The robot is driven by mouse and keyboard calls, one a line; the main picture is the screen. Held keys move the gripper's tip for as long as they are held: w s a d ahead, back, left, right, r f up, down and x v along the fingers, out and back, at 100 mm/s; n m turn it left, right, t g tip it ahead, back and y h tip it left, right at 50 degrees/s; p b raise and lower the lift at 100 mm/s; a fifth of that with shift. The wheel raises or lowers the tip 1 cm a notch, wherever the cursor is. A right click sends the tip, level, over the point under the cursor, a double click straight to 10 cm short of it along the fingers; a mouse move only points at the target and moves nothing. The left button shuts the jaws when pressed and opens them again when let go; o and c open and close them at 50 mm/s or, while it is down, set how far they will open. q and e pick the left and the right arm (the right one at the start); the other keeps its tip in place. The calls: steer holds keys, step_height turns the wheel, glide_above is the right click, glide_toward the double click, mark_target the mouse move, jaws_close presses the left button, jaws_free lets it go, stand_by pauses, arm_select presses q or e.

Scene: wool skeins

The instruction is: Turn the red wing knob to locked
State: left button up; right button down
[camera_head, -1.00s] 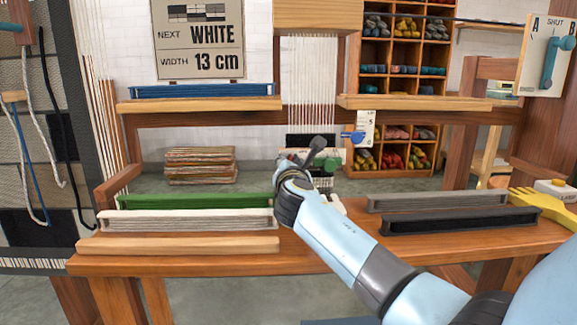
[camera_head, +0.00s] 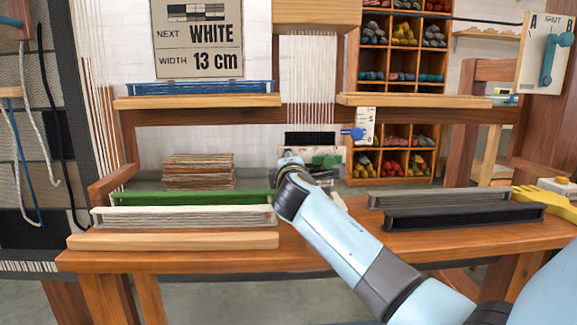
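No red wing knob shows in the head view. A blue knob (camera_head: 355,133) sits beside a small white scale plate (camera_head: 366,122) right of the hanging warp threads. A green knob (camera_head: 326,160) sits lower, on a pale bar just beyond my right wrist. My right arm comes in from the lower right and reaches over the bench to these fittings. My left gripper is out of view.
On the wooden bench (camera_head: 170,263), green, white, grey and black skein holders lie left and right of my arm. A yellow fork-like tool (camera_head: 545,203) lies at the right. A blue lever (camera_head: 548,65) is on a plate marked A, SHUT, B. A folded stack (camera_head: 198,170) stands behind.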

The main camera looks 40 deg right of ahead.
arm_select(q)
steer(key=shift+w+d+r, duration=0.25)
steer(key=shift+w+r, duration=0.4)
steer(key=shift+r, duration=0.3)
arm_select(e)
steer(key=shift+f+m, duration=0.1)
steer(key=shift+m, duration=0.8)
steer(key=c, duration=1.4)
jaws_free()
steer(key=v, duration=1.2)
steer(key=shift+f, duration=0.1)
